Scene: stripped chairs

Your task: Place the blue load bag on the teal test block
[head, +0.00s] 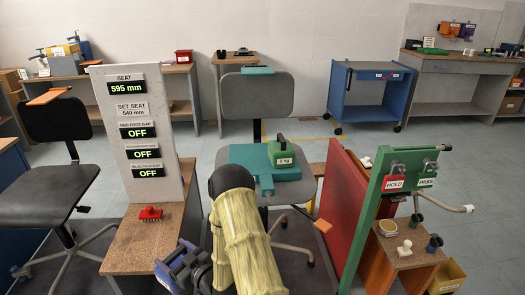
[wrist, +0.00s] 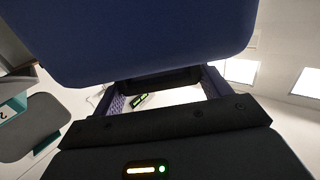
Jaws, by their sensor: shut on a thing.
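The teal test block (head: 248,156) lies on the grey seat of the middle chair. The blue load bag (wrist: 130,40) fills the top of the wrist view, close to the camera. My gripper (wrist: 162,84) is shut on its black handle, between two ridged fingers. In the head view my gripper (head: 187,266) is low, left of my yellow arm and in front of the chair. The arm hides part of the chair, and I cannot clearly separate bag from gripper there.
A grey display post (head: 138,130) reads SEAT 595 mm, SET SEAT 540 mm and several OFF. A red panel (head: 340,195) and green frame (head: 378,205) with HOLD and PASS tags stand right of the chair.

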